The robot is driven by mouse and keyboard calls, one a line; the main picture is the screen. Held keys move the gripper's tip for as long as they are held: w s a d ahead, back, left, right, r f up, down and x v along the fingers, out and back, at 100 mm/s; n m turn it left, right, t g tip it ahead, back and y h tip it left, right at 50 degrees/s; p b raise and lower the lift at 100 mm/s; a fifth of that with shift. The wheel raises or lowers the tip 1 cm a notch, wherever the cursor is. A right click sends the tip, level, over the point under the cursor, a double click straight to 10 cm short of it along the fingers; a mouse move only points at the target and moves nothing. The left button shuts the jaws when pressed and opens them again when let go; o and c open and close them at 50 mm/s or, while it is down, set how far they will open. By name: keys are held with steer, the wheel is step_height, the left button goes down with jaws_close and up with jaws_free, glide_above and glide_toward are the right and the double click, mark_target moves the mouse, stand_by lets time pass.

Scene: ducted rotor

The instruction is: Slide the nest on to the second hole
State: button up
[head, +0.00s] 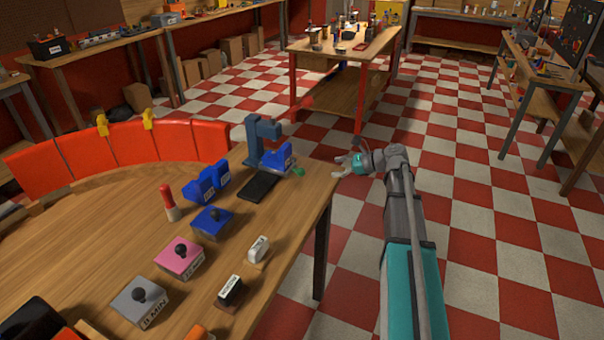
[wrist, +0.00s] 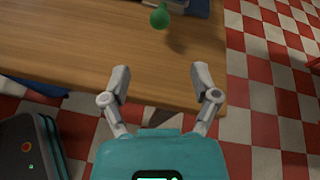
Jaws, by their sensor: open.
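A blue press-like fixture (head: 264,135) stands at the far right corner of the wooden bench. A blue block with a white label (head: 277,157) sits at its foot, and a green knob (head: 299,172) sticks out beside it toward the bench's right edge. I take the knob to belong to the nest; the nest's body and its holes cannot be made out. The green knob (wrist: 160,17) also shows at the top of the wrist view, beyond my fingers. My gripper (head: 342,167) is open and empty, right of the knob and apart from it, near the bench edge (wrist: 190,103).
A dark flat pad (head: 259,186) lies in front of the fixture. Blue labelled blocks (head: 200,190), a red-handled tool (head: 169,203) and coloured boxes with black knobs (head: 180,257) stand on the bench. The checkered floor (head: 480,200) right of the bench is clear.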

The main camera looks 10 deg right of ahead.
mark_target(303, 171)
steer(key=b+x, duration=0.4)
steer(key=x, duration=0.8)
steer(key=shift+w+a+f+b, duration=0.1)
steer(key=shift+w+a+b, duration=0.1)
steer(key=shift+a+b, duration=0.1)
steer(key=shift+w, duration=0.1)
jaws_close()
